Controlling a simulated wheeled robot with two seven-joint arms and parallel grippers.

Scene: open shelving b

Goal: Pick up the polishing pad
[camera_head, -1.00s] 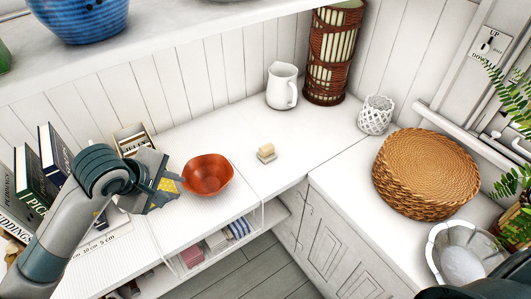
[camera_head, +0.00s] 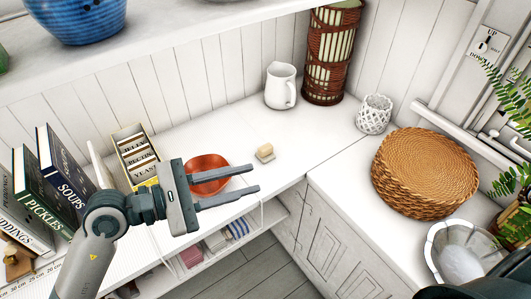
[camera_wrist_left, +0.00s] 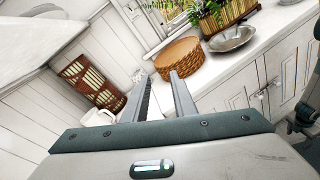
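The polishing pad seems to be the small beige block (camera_head: 265,151) on the white counter, in the middle of the head view. My left gripper (camera_head: 254,178) is open and empty, its two fingers parallel with a gap between them. The fingertips point right, just below and left of the pad in the picture, apart from it. The gripper covers part of the orange bowl. In the left wrist view the open fingers (camera_wrist_left: 161,76) show, but I cannot make out the pad. My right gripper does not show.
The orange bowl (camera_head: 207,161) is under the left fingers. A white pitcher (camera_head: 281,87) and a brown lantern (camera_head: 331,55) stand behind the pad. A white lattice cup (camera_head: 374,114) and woven mats (camera_head: 425,170) are to the right. Books (camera_head: 62,160) stand at left. Counter around the pad is clear.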

